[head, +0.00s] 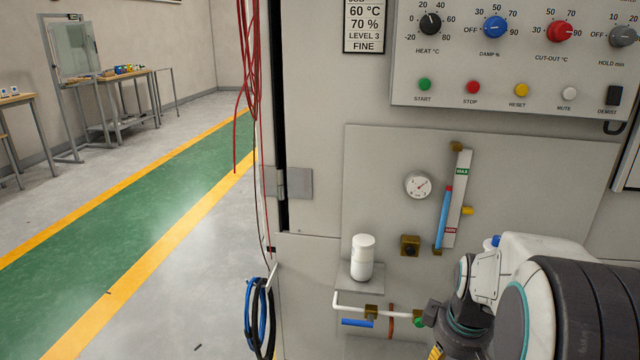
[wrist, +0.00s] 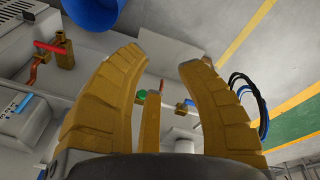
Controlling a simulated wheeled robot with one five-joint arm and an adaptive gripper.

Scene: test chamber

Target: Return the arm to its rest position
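My arm (head: 560,290) reaches in from the lower right of the head view, in front of the lower part of the chamber cabinet. Only a small yellow piece of my gripper shows there, at the bottom edge. In the wrist view my gripper (wrist: 165,60) has its yellow fingers spread, with a clear gap between the tips and nothing held. A green knob (wrist: 142,94) shows behind the fingers. In the head view the pipe's green knob (head: 419,322) is just left of my arm; I cannot tell whether they touch.
A white bottle (head: 362,258) stands on a small shelf, with a white pipe (head: 350,307) below. A gauge (head: 418,185) and level tube (head: 457,200) are above. Blue and black cables (head: 259,315) hang at the cabinet's left edge. The green floor lane (head: 130,205) is clear.

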